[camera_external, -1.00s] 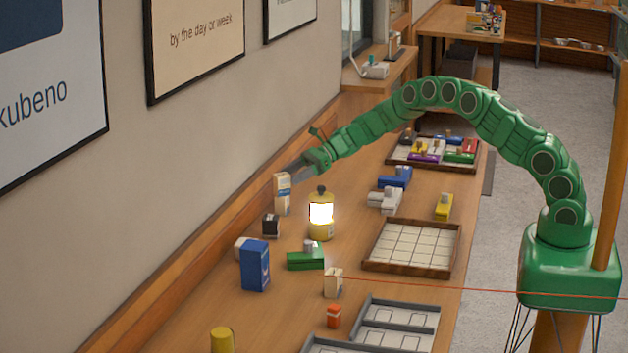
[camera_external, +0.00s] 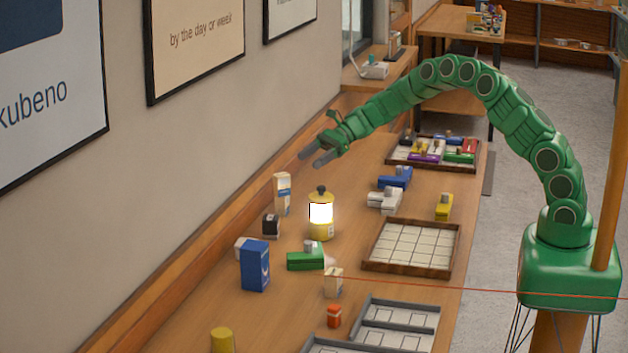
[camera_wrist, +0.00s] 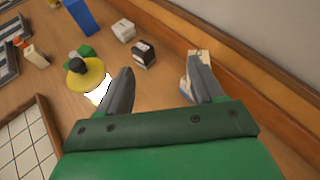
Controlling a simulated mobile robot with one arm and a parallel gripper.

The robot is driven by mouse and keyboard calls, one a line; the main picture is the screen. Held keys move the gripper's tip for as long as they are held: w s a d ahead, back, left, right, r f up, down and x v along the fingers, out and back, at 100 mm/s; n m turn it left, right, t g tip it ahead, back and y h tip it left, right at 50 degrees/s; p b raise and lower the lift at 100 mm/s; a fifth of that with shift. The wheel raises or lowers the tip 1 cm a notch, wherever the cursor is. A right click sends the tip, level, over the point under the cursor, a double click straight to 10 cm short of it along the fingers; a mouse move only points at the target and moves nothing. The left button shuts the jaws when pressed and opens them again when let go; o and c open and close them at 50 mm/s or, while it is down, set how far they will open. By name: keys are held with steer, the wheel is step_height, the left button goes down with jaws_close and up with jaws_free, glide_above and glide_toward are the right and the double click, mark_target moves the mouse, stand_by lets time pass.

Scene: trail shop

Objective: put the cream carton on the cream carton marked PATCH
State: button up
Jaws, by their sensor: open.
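Two cream cartons stand one on top of the other by the wall side of the counter. The upper carton (camera_external: 282,182) rests on the lower carton (camera_external: 282,206), and the stack looks upright. In the wrist view the stack's top (camera_wrist: 199,54) shows partly behind the right finger. No PATCH lettering is legible. My gripper (camera_external: 311,159) is open and empty, above and beyond the stack, apart from it. Its fingers also show spread in the wrist view (camera_wrist: 160,78). Another small cream carton (camera_external: 333,283) stands alone nearer the front.
A lit yellow lantern (camera_external: 321,228) stands right of the stack. A black box (camera_external: 271,225), a blue box (camera_external: 255,266) and a green box (camera_external: 305,261) are nearby. A gridded tray (camera_external: 449,270) lies to the right.

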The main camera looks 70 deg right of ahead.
steer(key=s+a+r+n+g, duration=0.2)
steer(key=s+a+r+n, duration=0.25)
steer(key=a, duration=0.35)
steer(key=s+a+r+n+g, duration=0.2)
steer(key=s+a+r+n, duration=0.1)
steer(key=s+a+r, duration=0.3)
steer(key=s+a+r+n+g+h, duration=0.1)
steer(key=s+a+r+n+g, duration=0.2)
steer(key=s, duration=0.4)
steer(key=s+a+r+n+g, duration=0.1)
steer(key=s+a+n, duration=0.2)
steer(key=s+a, duration=0.35)
steer(key=s+d+n+h, duration=0.3)
steer(key=s, duration=0.9)
steer(key=s+d+f+n+g+h, duration=0.1)
steer(key=s+d+n+h, duration=0.2)
steer(key=s, duration=0.9)
steer(key=s+d+f+n+g+h, duration=0.1)
steer(key=s+d+n+h, duration=0.2)
steer(key=s, duration=0.9)
steer(key=shift+s+d+n+h, duration=0.3)
steer(key=shift+d+n, duration=0.1)
steer(key=shift+n, duration=0.65)
